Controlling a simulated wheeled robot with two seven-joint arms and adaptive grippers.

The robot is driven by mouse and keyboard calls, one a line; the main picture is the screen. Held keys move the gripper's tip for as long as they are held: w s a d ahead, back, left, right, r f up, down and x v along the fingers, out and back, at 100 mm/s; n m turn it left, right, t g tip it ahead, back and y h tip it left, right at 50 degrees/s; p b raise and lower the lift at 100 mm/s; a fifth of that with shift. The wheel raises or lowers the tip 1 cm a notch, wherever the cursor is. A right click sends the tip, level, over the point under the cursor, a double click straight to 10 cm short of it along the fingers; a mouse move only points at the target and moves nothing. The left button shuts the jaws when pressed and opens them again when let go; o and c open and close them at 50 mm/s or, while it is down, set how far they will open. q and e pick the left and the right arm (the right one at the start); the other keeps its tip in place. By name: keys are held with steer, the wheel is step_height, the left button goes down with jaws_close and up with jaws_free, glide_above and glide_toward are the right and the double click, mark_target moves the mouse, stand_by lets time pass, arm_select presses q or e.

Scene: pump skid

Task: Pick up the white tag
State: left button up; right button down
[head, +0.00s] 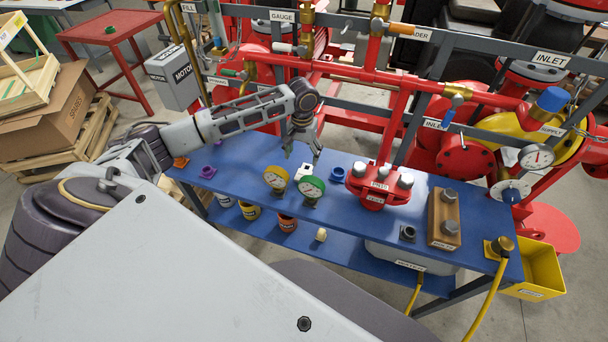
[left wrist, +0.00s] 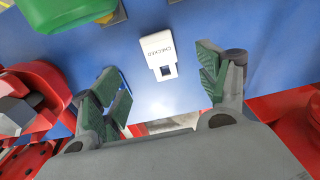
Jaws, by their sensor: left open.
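The white tag (left wrist: 158,52) lies flat on the blue bench in the left wrist view, with the lettering "CHECKED" and a dark square slot. In the head view the tag (head: 304,171) is small, behind and between the yellow gauge (head: 276,178) and the green gauge (head: 311,188). My left gripper (head: 303,153) points down above the bench by the tag. My right gripper is not in view.
A red bolted block (head: 380,186) stands right of the gauges on the blue bench (head: 240,169). A blue fitting (head: 337,174) is close to the tag's right. A wooden block with bolts (head: 444,218) sits farther right. Red pipework (head: 400,112) rises behind the bench.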

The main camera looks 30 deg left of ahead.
arm_select(q)
glide_above(303, 175)
steer(key=shift+f, duration=2.5)
steer(key=shift+f, duration=0.15)
steer(key=shift+f+p, duration=0.6)
steer(key=shift+f, duration=1.85)
steer(key=c, duration=1.1)
steer(key=shift+r, duration=0.15)
step_height(303, 175, up, 10)
steer(key=shift+b, duration=0.45)
